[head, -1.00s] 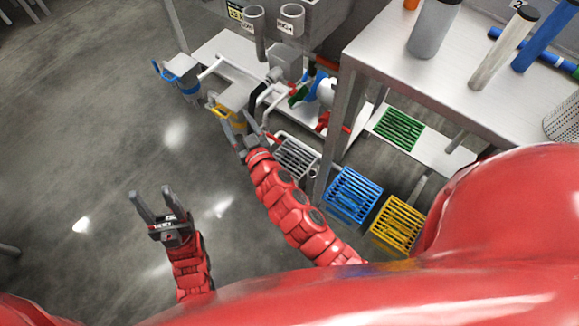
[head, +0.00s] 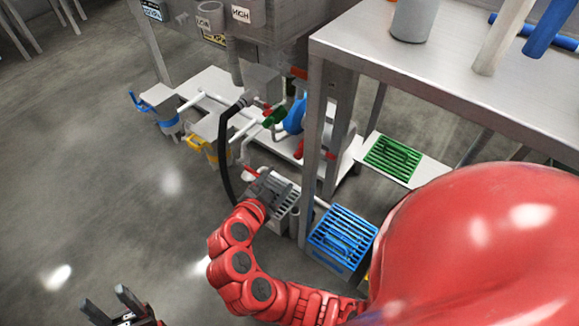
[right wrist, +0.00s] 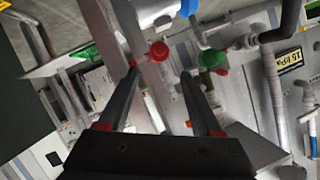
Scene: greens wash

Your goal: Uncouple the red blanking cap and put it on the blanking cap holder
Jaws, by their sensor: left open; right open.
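My right gripper (head: 270,188) is open beside the low bench and the grey slatted crate in the head view. In the right wrist view its two fingers (right wrist: 158,76) are apart with nothing between them. A round red piece (right wrist: 159,51), which looks like the red blanking cap, shows just beyond and between the fingertips, apart from them as far as I can tell. In the head view I cannot pick out the cap surely among several red parts. I cannot identify the blanking cap holder. My left gripper (head: 102,297) is open and empty over the floor at lower left.
A steel table (head: 430,85) and its leg stand right of my right gripper. Blue (head: 343,238) and green (head: 393,160) slatted crates lie low there. Pipes, a black hose (head: 223,165) and a green-handled valve (head: 275,116) crowd the bench.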

